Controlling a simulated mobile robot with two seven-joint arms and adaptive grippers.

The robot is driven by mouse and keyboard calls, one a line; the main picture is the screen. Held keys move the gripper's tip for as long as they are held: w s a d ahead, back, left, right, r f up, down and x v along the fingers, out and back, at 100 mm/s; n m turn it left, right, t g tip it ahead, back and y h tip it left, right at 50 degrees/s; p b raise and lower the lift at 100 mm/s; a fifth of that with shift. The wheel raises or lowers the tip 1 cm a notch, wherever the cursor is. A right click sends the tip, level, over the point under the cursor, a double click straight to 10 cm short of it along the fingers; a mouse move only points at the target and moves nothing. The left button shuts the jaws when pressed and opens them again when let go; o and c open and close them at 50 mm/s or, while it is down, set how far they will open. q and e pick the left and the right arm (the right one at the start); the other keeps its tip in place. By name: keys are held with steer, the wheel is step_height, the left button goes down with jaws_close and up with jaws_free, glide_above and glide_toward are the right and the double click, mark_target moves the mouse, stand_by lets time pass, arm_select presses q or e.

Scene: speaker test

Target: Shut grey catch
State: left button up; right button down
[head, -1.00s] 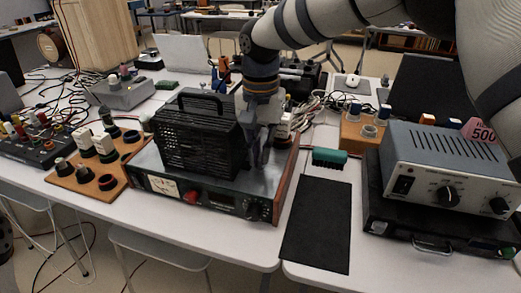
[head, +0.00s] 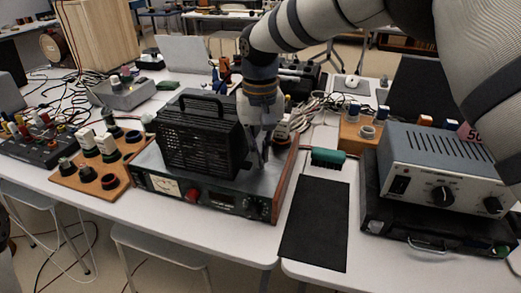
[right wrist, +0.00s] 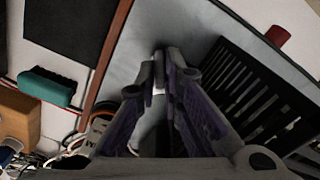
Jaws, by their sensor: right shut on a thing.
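My right gripper (head: 258,160) reaches down onto the grey top of the wide instrument (head: 215,188), just right of the black slatted box (head: 190,135). In the right wrist view its fingers (right wrist: 163,65) are close together. A small pale grey piece, seemingly the catch (right wrist: 158,89), shows between them; the fingers hide most of it, and I cannot tell its position. The slatted box (right wrist: 262,88) stands beside the fingers at the right of that view. My left gripper is not in view.
A teal brush (head: 328,157) and a black mat (head: 316,220) lie right of the instrument. A grey power unit (head: 440,165) stands farther right. A wooden board with knobs (head: 80,180) is at the left. Cables lie behind the gripper.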

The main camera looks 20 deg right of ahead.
steer(key=n, duration=1.2)
steer(key=shift+n, duration=0.3)
stand_by(0.4)
steer(key=c, duration=1.7)
jaws_free()
step_height(320, 180, up, 12)
